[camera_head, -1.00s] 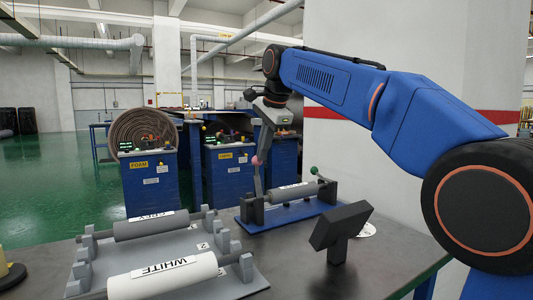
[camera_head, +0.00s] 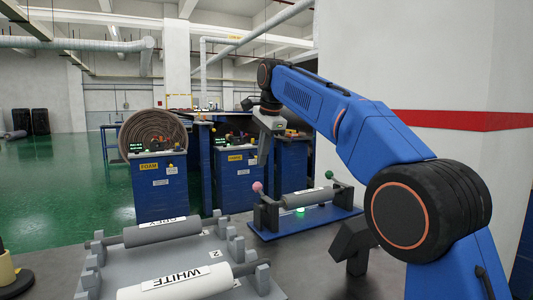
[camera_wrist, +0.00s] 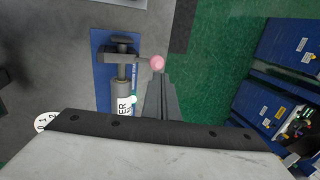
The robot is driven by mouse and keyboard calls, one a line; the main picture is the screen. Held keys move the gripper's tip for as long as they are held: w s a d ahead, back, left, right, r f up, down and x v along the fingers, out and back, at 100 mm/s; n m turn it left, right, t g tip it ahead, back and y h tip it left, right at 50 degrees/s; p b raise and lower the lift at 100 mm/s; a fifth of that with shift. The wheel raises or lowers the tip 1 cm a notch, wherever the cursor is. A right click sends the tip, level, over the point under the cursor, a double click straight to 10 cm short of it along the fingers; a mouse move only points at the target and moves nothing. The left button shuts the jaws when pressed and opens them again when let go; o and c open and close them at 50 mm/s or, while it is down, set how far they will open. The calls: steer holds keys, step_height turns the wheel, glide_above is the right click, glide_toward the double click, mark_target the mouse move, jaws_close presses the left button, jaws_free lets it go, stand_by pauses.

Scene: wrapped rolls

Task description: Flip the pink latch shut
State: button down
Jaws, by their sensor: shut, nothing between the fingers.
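The pink latch knob (camera_head: 257,186) sits at the left end of the blue-based fixture (camera_head: 345,217). Its short dark arm leans to the left from the end post, beside the grey roll (camera_head: 307,198) in the cradle. In the wrist view the pink knob (camera_wrist: 157,63) sticks out to the right of the blue base (camera_wrist: 103,75), just past my fingertips. My gripper (camera_head: 262,160) is shut and empty, above the knob in the head view. Its shut fingers also show in the wrist view (camera_wrist: 160,78). Whether they touch the knob, I cannot tell.
A green knob (camera_head: 329,174) stands at the fixture's right end. A green light (camera_head: 300,210) glows below the roll. A grey rack (camera_head: 200,262) holds a grey roll (camera_head: 162,231) and a WHITE roll (camera_head: 180,282). A dark angled stand (camera_head: 353,245) is in front of the fixture.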

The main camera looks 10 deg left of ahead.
steer(key=w+a+f, duration=0.3)
steer(key=w+f, duration=0.2)
steer(key=f, duration=0.2)
steer(key=shift+a+f, duration=0.15)
steer(key=shift+a, duration=0.2)
stand_by(0.4)
